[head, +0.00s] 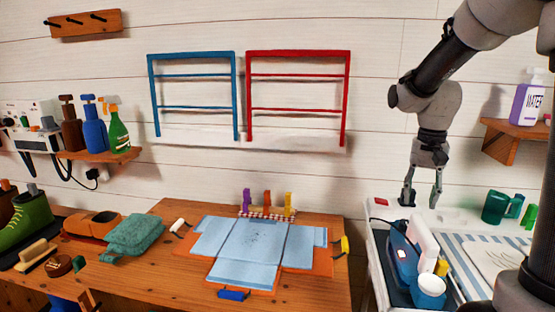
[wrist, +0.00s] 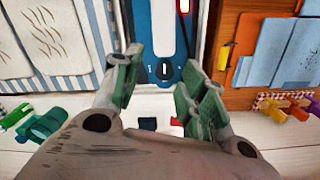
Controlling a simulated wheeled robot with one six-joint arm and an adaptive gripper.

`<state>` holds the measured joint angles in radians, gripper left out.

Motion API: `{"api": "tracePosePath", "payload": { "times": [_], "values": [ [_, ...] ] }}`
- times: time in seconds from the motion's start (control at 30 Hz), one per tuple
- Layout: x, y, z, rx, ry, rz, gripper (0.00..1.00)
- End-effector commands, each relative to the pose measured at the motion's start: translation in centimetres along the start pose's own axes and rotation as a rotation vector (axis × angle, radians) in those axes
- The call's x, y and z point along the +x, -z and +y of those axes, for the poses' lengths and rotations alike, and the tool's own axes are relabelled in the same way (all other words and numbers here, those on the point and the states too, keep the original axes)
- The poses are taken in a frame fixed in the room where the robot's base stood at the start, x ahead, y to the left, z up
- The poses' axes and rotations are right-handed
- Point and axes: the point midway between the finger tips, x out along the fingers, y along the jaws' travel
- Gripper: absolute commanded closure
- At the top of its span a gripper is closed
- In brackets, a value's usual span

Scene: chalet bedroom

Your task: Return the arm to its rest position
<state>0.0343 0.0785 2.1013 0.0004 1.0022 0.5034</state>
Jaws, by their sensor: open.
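My arm reaches in from the upper right of the head view and bends down at the wrist. My gripper (head: 422,203) points downward over the back of the white table (head: 376,240), and its two fingers are apart with nothing between them. In the wrist view my gripper (wrist: 160,75) is also open, with greenish finger pads. A blue and white device (wrist: 158,42) lies beyond the fingers in that view. No held object shows. How far the fingertips are above the tabletop is hard to tell.
A shelf (head: 505,140) holds a purple bottle (head: 527,103) at right. The wooden bench (head: 320,292) carries a flat blue cloth (head: 245,245).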

Motion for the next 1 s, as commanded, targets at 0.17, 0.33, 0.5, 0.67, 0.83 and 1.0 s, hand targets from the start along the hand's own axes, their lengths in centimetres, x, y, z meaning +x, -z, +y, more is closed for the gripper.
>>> {"api": "tracePosePath", "payload": {
  "times": [0.17, 0.33, 0.5, 0.67, 0.83, 1.0],
  "values": [
    [-1.8, -5.3, 2.7, -0.254, 0.021, 0.051, 0.58],
    [-3.2, -10.6, 5.3, -0.442, 0.042, 0.137, 0.58],
    [-4.1, -15.3, 7.8, -0.527, 0.069, 0.258, 0.58],
    [-5.1, -17.2, 8.7, -0.528, 0.097, 0.355, 0.58],
    [-6.2, -17.5, 8.8, -0.528, 0.112, 0.405, 0.58],
    [-6.2, -17.5, 8.8, -0.528, 0.112, 0.406, 0.58]
  ]
}}
